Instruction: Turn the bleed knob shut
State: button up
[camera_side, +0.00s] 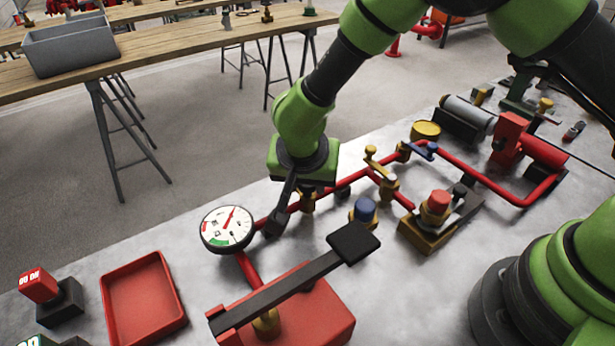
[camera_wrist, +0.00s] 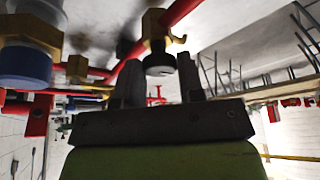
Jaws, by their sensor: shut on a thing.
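My gripper (camera_side: 277,222) points down at the red pipe, just right of the pressure gauge (camera_side: 227,229). In the wrist view its two dark fingers (camera_wrist: 160,82) stand on either side of a small black knob (camera_wrist: 160,66) with a pale end, under a brass fitting (camera_wrist: 154,28) on the red pipe. I take this to be the bleed knob, and the jaws are shut on it. In the side view the knob is hidden by the gripper. The gauge needle points up and a little right. I cannot tell how far the knob is turned.
A blue-capped brass valve (camera_side: 363,209) stands right of my gripper; it also shows in the wrist view (camera_wrist: 25,65). A long black lever (camera_side: 295,284) reaches up in front, over a red block. A red-capped valve (camera_side: 437,205) stands farther right. A red tray (camera_side: 143,301) lies at front left.

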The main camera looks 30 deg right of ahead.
jog(key=shift+w+m, duration=0.1)
jog(key=shift+m, duration=0.2)
jog(key=o, duration=0.9)
jog(key=v, duration=1)
